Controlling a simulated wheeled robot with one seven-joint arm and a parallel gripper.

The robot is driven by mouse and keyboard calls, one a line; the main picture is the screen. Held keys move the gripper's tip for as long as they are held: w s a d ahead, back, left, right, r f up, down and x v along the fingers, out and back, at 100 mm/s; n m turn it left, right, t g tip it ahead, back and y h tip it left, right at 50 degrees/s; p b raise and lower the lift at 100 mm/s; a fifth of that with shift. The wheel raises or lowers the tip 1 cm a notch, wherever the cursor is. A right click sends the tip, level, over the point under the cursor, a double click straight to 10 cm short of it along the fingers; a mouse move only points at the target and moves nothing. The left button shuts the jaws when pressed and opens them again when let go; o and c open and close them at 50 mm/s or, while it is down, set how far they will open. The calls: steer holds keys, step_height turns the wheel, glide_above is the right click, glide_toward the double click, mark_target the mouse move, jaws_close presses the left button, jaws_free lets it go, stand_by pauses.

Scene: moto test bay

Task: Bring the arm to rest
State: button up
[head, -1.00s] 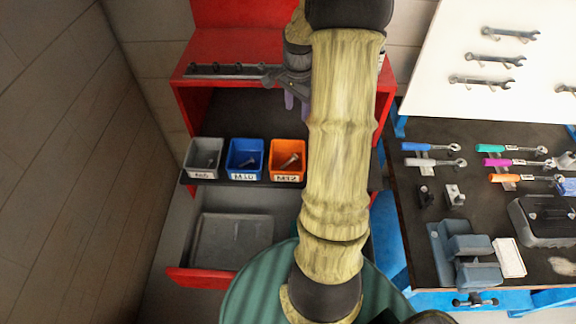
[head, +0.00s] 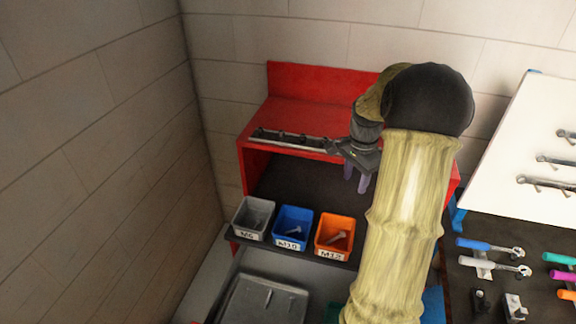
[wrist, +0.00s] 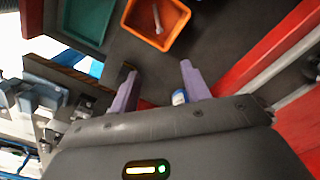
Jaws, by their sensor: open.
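My gripper (head: 357,180) is in front of the red cabinet, just under the right end of its rail, with its purple fingers pointing down. In the wrist view its two purple fingers (wrist: 158,88) stand apart with nothing held between them. My arm comes up from the bottom of the head view and bends at a black elbow near the top. The arm hides the right part of the red cabinet (head: 318,113).
Bins sit on the shelf: grey M6 (head: 254,217), blue M10 (head: 292,228) and orange M12 (head: 334,236), each with a bolt or bolts. A workbench (head: 545,237) with tools stands at right, below a white panel (head: 540,135). A wall closes the left.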

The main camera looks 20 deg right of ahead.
steer(key=s+a+f+n+t, duration=0.1)
steer(key=s+a+n, duration=0.3)
steer(key=a, duration=0.4)
steer(key=s+a+f+n+b, duration=0.1)
steer(key=s+a+n, duration=0.3)
steer(key=a+n, duration=0.3)
steer(key=s+a+f+n+t, duration=0.1)
steer(key=s+a+n, duration=0.3)
steer(key=a, duration=0.5)
steer(key=shift+s+a+f+n+t+b, duration=0.3)
steer(key=shift+n+b, duration=0.1)
steer(key=shift+n, duration=0.3)
steer(key=shift+w, duration=0.15)
steer(key=shift+s+a, duration=0.1)
steer(key=shift+s, duration=0.1)
steer(key=shift+w, duration=0.1)
